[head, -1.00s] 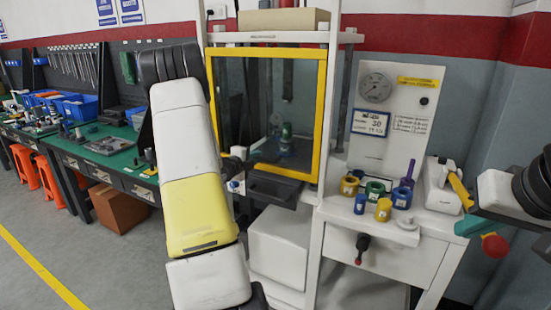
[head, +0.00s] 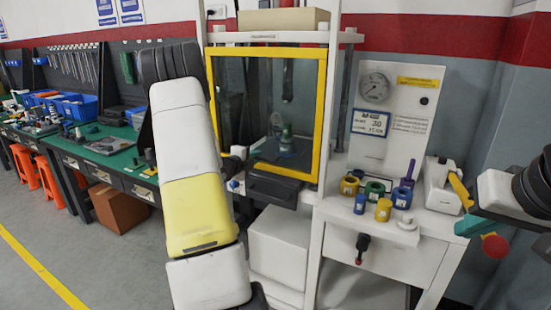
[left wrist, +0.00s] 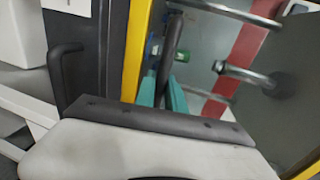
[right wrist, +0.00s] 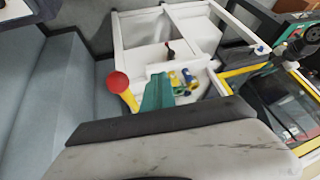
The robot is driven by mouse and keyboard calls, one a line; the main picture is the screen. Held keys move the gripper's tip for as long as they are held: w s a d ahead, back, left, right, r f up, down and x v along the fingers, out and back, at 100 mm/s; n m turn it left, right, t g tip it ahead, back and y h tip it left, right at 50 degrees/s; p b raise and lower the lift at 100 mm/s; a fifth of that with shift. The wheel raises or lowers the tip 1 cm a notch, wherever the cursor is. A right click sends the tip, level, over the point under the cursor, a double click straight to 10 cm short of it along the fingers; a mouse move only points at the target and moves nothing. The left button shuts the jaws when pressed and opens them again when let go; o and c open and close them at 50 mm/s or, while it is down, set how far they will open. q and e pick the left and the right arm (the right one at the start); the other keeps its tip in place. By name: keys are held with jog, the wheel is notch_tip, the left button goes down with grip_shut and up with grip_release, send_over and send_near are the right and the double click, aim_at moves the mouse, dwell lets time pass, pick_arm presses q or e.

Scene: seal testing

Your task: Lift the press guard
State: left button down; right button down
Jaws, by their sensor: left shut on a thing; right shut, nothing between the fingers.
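The press guard (head: 321,118) is a clear panel in a yellow frame on the front of the white press. It looks lowered over the press opening in the head view. Its yellow edge also shows in the left wrist view (left wrist: 136,50). There, my left gripper (left wrist: 166,92) has its teal fingers shut on a dark bar-shaped handle (left wrist: 171,45) beside that edge.
Right of the guard, the white bench holds several coloured rings and cylinders (head: 375,190) and a gauge panel (head: 388,115). A red ball (head: 495,246) is close to my right gripper.

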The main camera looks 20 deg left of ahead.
pick_arm(q)
notch_tip(320, 180, up, 29)
jog(key=shift+r, duration=0.1)
dwell(0.4)
jog(key=c, duration=1.4)
grip_release()
jog(key=v, duration=0.7)
jog(key=shift+s, duration=0.45)
jog(key=shift+a, duration=0.1)
